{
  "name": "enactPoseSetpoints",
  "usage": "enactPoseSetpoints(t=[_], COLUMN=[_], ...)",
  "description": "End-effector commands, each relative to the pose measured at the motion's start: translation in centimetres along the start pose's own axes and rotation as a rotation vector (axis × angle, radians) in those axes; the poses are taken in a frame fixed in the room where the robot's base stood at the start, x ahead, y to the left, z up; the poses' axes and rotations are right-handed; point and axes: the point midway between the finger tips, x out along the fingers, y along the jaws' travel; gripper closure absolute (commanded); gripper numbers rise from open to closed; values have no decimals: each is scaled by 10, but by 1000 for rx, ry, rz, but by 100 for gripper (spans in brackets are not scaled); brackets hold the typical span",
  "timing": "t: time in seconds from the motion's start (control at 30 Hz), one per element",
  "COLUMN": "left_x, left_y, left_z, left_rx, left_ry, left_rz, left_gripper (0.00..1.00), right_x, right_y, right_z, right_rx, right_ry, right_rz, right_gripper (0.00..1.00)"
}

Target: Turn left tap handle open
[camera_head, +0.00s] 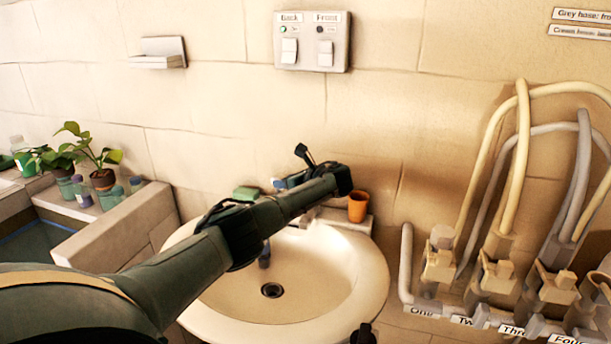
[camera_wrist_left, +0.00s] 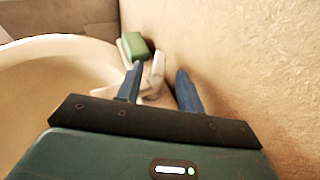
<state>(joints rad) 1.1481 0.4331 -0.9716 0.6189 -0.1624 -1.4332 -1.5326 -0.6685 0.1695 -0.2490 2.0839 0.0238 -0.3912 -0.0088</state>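My left arm crosses the washbasin (camera_head: 345,290) in the head view, and its left gripper (camera_head: 284,183) is over the back rim, largely hiding the taps. In the left wrist view the two blue fingers of the left gripper (camera_wrist_left: 160,72) are apart. A pale tap handle (camera_wrist_left: 155,72) shows between them, closer to the left finger. A gap shows between the handle and the right finger; contact with the left finger cannot be told. A dark tip, seemingly of my right gripper (camera_head: 363,335), shows at the bottom edge of the head view.
A green sponge (camera_head: 246,193) lies on the back rim left of my gripper. An orange cup (camera_head: 358,207) stands on the right. The wall is close behind. Hoses and valves (camera_head: 497,270) are at the right; potted plants (camera_head: 102,178) stand on a ledge at the left.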

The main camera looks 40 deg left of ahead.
Motion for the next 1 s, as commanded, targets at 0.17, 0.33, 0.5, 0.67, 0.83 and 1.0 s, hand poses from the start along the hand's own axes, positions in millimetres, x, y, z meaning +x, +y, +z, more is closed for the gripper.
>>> enactPoseSetpoints(t=[0.17,0.33,0.5,0.67,0.83,1.0], left_x=[-39,-70,-87,-90,-90,-90], left_y=[0,0,0,1,1,1], left_z=[0,-1,-1,-1,-1,-1], left_rx=[1,1,1,2,2,2], left_ry=[0,0,1,0,0,0], left_rz=[-4,-1,0,1,1,1], left_gripper=[63,63,63,63,63,50], right_x=[-2,-1,0,0,0,0], right_y=[1,2,3,3,3,3], right_z=[2,2,2,1,1,1], right_rx=[6,5,4,4,3,3], right_ry=[-18,-18,-16,-16,-16,-15], right_rz=[6,8,9,9,9,9], right_gripper=[64,64,64,64,64,64])
